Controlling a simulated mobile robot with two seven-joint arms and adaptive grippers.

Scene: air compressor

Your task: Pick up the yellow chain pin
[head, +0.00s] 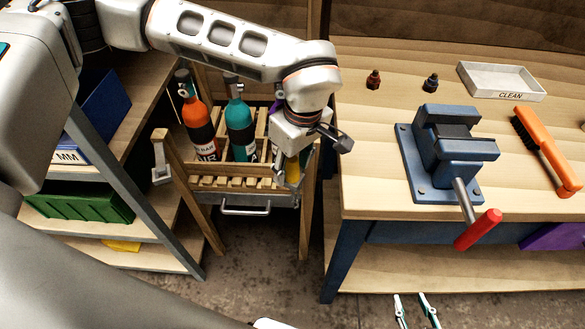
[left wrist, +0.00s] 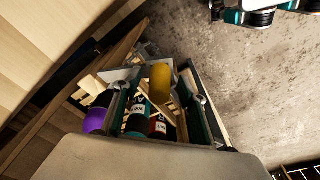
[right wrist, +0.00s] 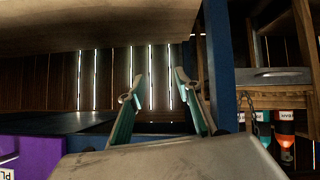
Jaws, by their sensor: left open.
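A yellow cylinder (left wrist: 160,84), the only thing here that fits the yellow chain pin, stands between the fingers of my left gripper (left wrist: 157,90) in the left wrist view. Only a small yellow part (head: 292,173) shows in the head view, at the right side of the wooden rack; my gripper hides the rest. My left gripper (head: 291,160) is open, fingers either side of the cylinder; I cannot tell whether they touch it. My right gripper (head: 412,298) is open and empty at the bottom of the head view, and in the right wrist view (right wrist: 157,85).
A workbench (head: 370,195) with a blue vise (head: 447,150) stands right. Shelves with a green bin (head: 80,204) stand left.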

